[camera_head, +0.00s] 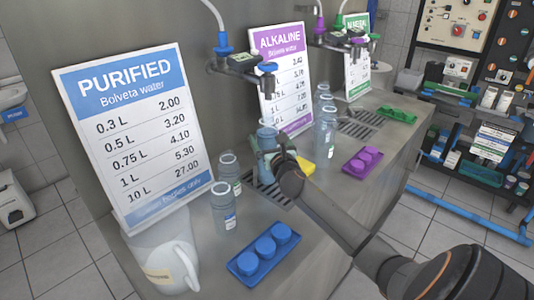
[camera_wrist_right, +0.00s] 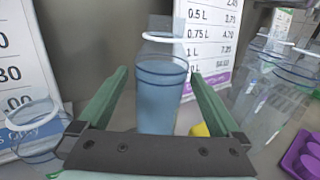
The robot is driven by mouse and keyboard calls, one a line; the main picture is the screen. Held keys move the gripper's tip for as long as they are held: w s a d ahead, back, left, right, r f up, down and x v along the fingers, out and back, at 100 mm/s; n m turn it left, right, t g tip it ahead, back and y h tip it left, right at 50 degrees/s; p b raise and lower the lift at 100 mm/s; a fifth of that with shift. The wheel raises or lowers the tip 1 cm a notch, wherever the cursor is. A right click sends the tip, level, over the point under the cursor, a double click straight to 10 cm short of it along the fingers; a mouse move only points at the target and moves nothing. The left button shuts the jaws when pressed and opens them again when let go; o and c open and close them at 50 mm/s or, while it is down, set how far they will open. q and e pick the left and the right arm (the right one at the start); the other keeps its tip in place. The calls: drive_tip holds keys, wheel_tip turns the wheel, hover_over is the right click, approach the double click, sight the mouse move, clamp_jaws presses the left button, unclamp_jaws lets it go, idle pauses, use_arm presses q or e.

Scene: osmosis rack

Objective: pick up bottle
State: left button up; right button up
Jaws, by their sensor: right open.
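A clear bottle with bluish water (camera_wrist_right: 162,95) stands upright between the two green fingers of my right gripper (camera_wrist_right: 158,74) in the wrist view. A gap shows on each side of it, so the fingers are open around the bottle and not closed on it. In the head view the same bottle (camera_head: 267,137) stands by the counter's back wall, partly hidden by my right gripper (camera_head: 268,155). Other clear bottles stand at the left, one in front (camera_head: 223,206) and one behind (camera_head: 229,172), and more at the right (camera_head: 325,136). My left gripper is out of view.
On the counter are a blue tray of caps (camera_head: 264,250), a purple one (camera_head: 362,161), a green one (camera_head: 397,114) and a yellow object (camera_head: 305,166). A white jug (camera_head: 172,266) is at the front left. Price signs (camera_head: 135,125) stand behind. A tap (camera_head: 267,68) hangs above the bottle.

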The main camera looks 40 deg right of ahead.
drive_tip(key=shift+x, duration=0.95)
clamp_jaws()
drive_tip(key=shift+r, duration=0.1)
